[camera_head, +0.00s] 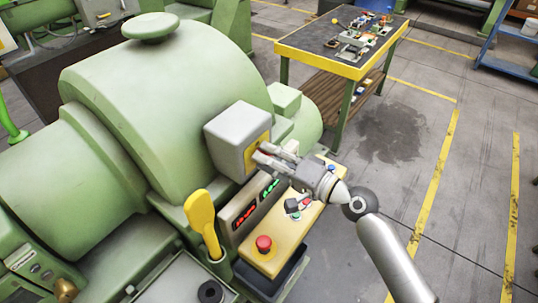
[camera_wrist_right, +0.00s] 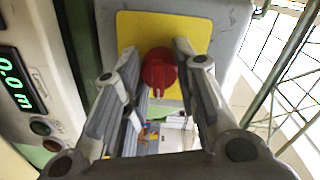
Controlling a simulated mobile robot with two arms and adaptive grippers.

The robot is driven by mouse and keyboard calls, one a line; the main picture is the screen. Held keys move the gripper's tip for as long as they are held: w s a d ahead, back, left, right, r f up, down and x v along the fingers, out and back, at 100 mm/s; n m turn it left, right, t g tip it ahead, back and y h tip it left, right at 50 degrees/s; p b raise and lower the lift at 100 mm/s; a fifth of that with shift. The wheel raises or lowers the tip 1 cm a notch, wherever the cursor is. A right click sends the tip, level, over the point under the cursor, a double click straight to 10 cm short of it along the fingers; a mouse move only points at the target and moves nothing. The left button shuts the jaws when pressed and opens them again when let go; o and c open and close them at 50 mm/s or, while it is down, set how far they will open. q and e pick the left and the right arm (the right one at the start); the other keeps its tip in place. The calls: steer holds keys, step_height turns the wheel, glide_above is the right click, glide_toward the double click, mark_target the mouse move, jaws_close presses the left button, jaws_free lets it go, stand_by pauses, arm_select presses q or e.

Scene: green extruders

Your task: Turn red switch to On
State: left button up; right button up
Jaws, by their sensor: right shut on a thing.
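The red switch (camera_wrist_right: 158,68) is a round knob on a yellow plate (camera_wrist_right: 198,30), fixed to the front of a grey box (camera_head: 222,135) on the green machine. My right gripper (camera_wrist_right: 154,52) has one finger on each side of the knob and is shut on it. In the head view, the same gripper (camera_head: 262,154) reaches the box from the right and mostly hides the knob. I cannot read any On or Off marking. My left gripper is not in view.
Below the box, a yellow panel carries a red mushroom button (camera_head: 264,244) beside red and green displays (camera_head: 244,216). A yellow handle (camera_head: 203,222) stands to the left. A workbench (camera_head: 325,62) with small parts stands behind.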

steer(key=shift+w+r+m, duration=0.1)
steer(key=shift+m, duration=0.5)
steer(key=o, duration=1.1)
steer(key=shift+c, duration=0.2)
steer(key=shift+d, duration=0.15)
steer(key=v, duration=1.1)
steer(key=shift+s+d, duration=0.3)
